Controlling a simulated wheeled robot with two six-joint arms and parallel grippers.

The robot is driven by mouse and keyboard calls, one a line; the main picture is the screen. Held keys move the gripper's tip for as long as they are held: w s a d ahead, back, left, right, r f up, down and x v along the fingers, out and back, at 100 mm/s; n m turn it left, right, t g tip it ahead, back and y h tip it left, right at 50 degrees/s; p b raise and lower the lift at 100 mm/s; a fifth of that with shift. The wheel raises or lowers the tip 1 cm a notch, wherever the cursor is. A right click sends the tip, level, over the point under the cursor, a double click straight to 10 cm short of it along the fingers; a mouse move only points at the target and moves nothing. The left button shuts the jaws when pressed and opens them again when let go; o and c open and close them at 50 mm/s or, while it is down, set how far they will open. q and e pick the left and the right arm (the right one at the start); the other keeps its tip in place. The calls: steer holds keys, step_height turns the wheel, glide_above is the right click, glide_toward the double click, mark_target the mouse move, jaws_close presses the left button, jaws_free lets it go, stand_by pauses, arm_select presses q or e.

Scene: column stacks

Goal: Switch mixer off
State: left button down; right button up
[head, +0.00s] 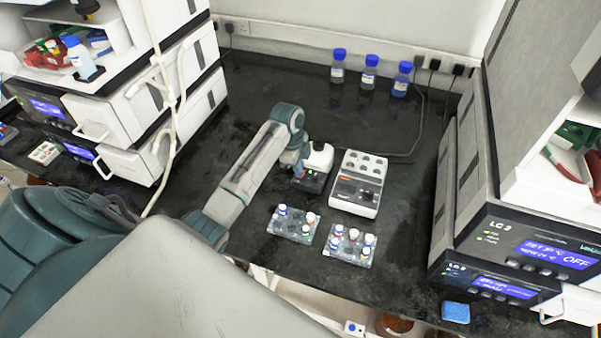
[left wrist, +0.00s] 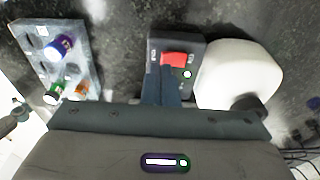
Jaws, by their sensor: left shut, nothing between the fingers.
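The mixer shows in the head view as a small unit with a rounded white head (head: 319,157) on a dark base (head: 312,184). In the left wrist view its white body (left wrist: 240,72) is on the right, and a red switch (left wrist: 174,59) sits on its dark base. A small bright spot with a green tint (left wrist: 187,74) shows beside the switch. My left gripper (head: 299,170) is shut and empty, its fingertips (left wrist: 172,74) over the base right at the red switch's edge. I cannot tell whether they touch it. My right gripper is not in view.
A white block unit (head: 357,184) stands right of the mixer. Two vial racks (head: 292,224) (head: 348,246) are in front, and one shows in the left wrist view (left wrist: 65,62). Blue-capped bottles (head: 370,73) stand at the back. Instrument stacks (head: 140,105) (head: 520,240) flank the dark bench.

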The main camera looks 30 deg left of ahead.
arm_select(q)
steer(key=shift+f, duration=0.65)
step_height(320, 180, up, 5)
steer(key=p, duration=0.5)
stand_by(0.4)
stand_by(0.5)
